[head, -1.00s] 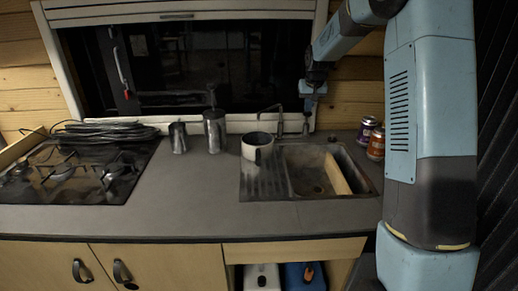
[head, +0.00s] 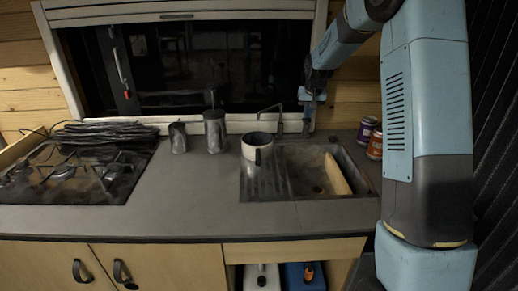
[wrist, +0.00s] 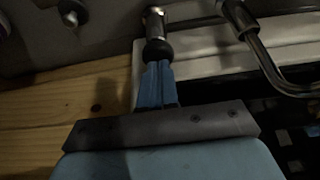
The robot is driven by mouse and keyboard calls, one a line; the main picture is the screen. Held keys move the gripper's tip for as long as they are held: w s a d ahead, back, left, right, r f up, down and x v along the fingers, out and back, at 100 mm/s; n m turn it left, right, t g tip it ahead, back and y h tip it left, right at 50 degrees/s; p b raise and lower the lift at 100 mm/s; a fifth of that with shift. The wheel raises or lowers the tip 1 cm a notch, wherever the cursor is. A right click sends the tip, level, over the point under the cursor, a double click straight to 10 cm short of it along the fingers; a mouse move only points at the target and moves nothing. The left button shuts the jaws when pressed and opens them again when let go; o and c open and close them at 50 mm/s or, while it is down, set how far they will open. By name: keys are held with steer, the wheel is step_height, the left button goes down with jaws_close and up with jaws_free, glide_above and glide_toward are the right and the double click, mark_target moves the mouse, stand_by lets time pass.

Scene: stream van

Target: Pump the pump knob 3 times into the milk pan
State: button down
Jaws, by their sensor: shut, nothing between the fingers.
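The milk pan (head: 249,151) is a pale pot with a dark interior, upright on the drainer left of the sink basin. The pump knob (wrist: 157,48) is a dark round knob on a metal stem, beside the tap behind the sink. My gripper (head: 308,101) is above this spot in the head view. In the wrist view, the blue fingers of my gripper (wrist: 160,68) are together and empty, with their tips at the knob. They overlap its edge; I cannot tell whether they press on it.
The curved tap (head: 279,116) stands just left of my gripper. Two metal canisters (head: 215,132) stand left of the pan. The sink (head: 310,180) has a wooden board (head: 336,175) in it. Two cans (head: 374,144) stand on the right. The front counter is clear.

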steer(key=shift+r, duration=2.2)
step_height(320, 180, up, 6)
stand_by(0.3)
